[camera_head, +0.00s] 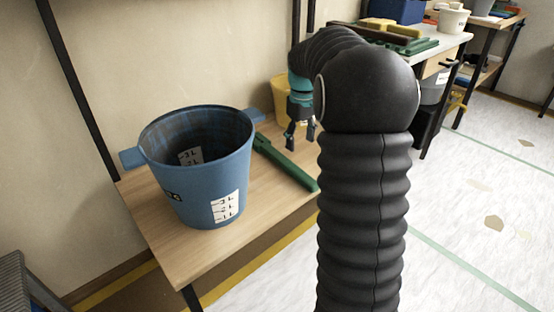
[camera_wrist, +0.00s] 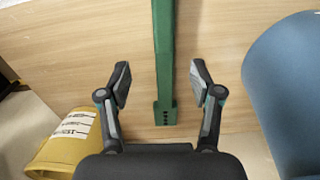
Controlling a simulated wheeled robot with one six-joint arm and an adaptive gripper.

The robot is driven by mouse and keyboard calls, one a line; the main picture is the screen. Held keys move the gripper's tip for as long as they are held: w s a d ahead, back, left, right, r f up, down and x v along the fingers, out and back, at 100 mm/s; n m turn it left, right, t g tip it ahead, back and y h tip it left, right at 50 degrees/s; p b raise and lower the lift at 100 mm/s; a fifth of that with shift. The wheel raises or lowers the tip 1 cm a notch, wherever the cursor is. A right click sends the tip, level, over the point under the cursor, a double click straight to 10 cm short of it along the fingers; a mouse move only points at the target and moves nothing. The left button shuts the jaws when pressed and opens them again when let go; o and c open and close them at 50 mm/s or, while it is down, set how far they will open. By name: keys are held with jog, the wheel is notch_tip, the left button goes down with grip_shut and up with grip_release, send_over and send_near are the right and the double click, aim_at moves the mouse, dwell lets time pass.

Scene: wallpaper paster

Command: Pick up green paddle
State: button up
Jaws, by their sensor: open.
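The green paddle (camera_head: 285,163) lies flat on a wooden table, just right of the blue bucket in the head view. In the wrist view the paddle (camera_wrist: 164,60) runs from the top edge down to a wider end with several small holes. My gripper (camera_wrist: 160,82) is open, with one finger on each side of the paddle's line and nothing between them held. In the head view my gripper (camera_head: 299,140) hangs beside the paddle's far part, fingers pointing down. My arm hides part of the table's right side. The gap between fingertips and paddle is hard to judge.
The blue bucket (camera_head: 201,178) with volume labels stands left of the paddle on the wooden table (camera_head: 176,248). A yellow bucket (camera_wrist: 66,146) is behind my gripper. A workbench (camera_head: 447,43) with tools stands at the back right. The floor at right is clear.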

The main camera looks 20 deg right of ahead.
send_over(297, 169)
jog(key=f, duration=0.5)
jog(key=shift+d+f+b, duration=0.25)
jog(key=shift+f+b, duration=0.1)
jog(key=shift+b, duration=0.05)
jog(key=shift+a+f+b, duration=0.15)
jog(key=shift+f+b, duration=0.15)
jog(key=shift+f, duration=1.05)
jog(key=shift+a+f+b, duration=0.15)
jog(key=shift+f+b, duration=0.1)
jog(key=shift+f, duration=1.05)
grip_shut()
jog(key=shift+r, duration=0.1)
jog(key=shift+r, duration=0.45)
notch_tip(297, 169, up, 4)
jog(key=shift+s+d+f+p, duration=0.1)
jog(key=shift+f+p, duration=0.1)
jog(key=shift+p, duration=0.3)
jog(key=s+d+r, duration=0.5)
jog(key=s+r, duration=0.1)
jog(key=s, duration=0.4)
jog(key=shift+d+r+p, duration=0.2)
jog(key=shift+d+p, duration=0.05)
jog(key=shift+p, duration=0.2)
